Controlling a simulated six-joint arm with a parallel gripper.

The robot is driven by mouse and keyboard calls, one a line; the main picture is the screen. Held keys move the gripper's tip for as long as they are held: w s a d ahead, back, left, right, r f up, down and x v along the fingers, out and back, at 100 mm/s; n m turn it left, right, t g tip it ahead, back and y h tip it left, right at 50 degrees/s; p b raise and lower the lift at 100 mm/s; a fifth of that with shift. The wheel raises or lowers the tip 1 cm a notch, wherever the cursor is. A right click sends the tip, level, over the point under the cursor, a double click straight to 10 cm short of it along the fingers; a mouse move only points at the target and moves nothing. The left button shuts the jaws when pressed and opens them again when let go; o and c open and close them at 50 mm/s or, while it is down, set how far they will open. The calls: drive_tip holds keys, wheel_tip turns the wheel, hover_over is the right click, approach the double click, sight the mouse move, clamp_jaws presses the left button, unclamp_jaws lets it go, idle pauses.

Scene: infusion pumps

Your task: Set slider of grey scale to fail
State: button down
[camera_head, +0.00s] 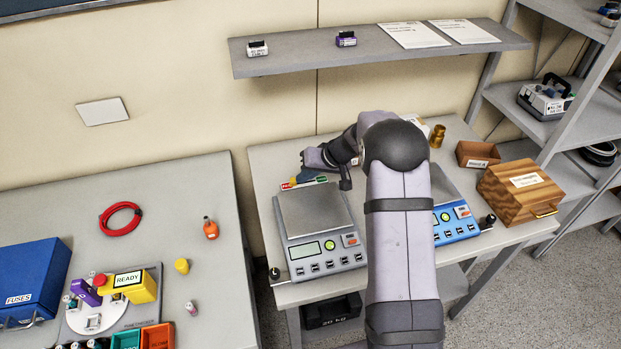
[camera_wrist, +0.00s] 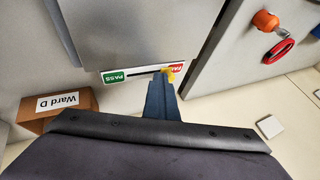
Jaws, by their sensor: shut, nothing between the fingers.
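The grey scale (camera_head: 310,208) stands on the right table, with a slider strip (camera_head: 312,182) along its back edge. In the wrist view the strip has a green PASS end (camera_wrist: 115,76) and a red FAIL end (camera_wrist: 177,67), with a dark slot between. The yellow slider knob (camera_wrist: 169,74) sits at the FAIL end and partly covers that label. My gripper (camera_head: 302,176) is at the knob. In the wrist view its shut blue fingers (camera_wrist: 163,82) reach the knob and seem to touch it. Whether the knob is at the slot's very end is hidden.
A blue scale (camera_head: 457,230) stands right of the grey one, partly behind my arm. Small boxes and a wooden case (camera_head: 520,186) lie farther right. A shelf (camera_head: 375,55) hangs above. The left table holds a red cable ring (camera_head: 120,219) and an orange bottle (camera_head: 210,230).

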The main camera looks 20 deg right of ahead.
idle(0.3)
drive_tip(key=d, duration=0.1)
drive_tip(key=d+b, duration=0.2)
drive_tip(key=d, duration=0.1)
drive_tip(key=shift+s+d, duration=0.1)
drive_tip(key=shift+s, duration=0.2)
drive_tip(key=b+v, duration=0.3)
drive_tip(key=v, duration=0.7)
drive_tip(key=shift+r, duration=0.15)
